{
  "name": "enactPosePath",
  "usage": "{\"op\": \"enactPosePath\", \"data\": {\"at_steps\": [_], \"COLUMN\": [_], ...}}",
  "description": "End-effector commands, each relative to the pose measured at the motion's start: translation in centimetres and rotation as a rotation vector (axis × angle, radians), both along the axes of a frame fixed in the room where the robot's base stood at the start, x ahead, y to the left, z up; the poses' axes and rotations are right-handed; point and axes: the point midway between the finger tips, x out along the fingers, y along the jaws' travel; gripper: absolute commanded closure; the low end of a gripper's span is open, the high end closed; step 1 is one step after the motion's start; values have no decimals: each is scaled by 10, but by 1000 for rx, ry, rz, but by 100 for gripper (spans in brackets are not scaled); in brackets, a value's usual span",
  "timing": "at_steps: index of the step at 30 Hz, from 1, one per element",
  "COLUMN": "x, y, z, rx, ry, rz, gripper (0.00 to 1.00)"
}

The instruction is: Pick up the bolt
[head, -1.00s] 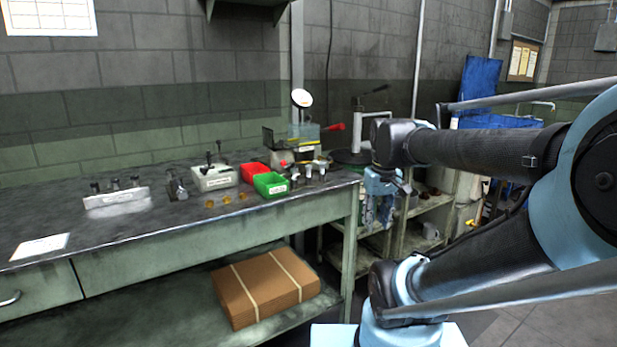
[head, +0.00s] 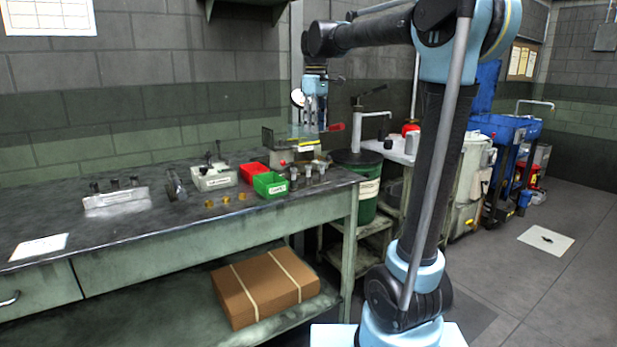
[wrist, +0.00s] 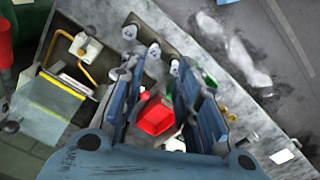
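Several small grey bolt-like pieces stand on the workbench (head: 150,225) near its right end, among them one bolt (head: 308,173) beside the green bin. I cannot tell which one the task means. Light-headed pieces, probably these, show in the wrist view near my fingertips, one of them at the right finger (wrist: 175,67). My gripper (head: 314,122) hangs pointing down, above the right end of the bench, clear of the bolts. In the wrist view its two blue fingers (wrist: 156,62) are spread apart with nothing held between them.
A red bin (head: 254,173) and a green bin (head: 270,185) stand close by. A machine with a yellowish guard (head: 305,134) is behind the bolts. A grey rack (head: 117,198) stands farther left. Brass pieces (head: 225,199) lie in front of the bins.

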Motion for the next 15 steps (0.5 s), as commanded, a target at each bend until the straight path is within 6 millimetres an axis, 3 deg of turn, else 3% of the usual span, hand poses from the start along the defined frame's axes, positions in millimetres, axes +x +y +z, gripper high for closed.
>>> {"op": "enactPosePath", "data": {"at_steps": [7,15], "x": [15,15], "y": [18,18], "z": [4,-37], "rx": [-3,-4], "ry": [9,10], "rz": [58,58], "gripper": [70,70]}}
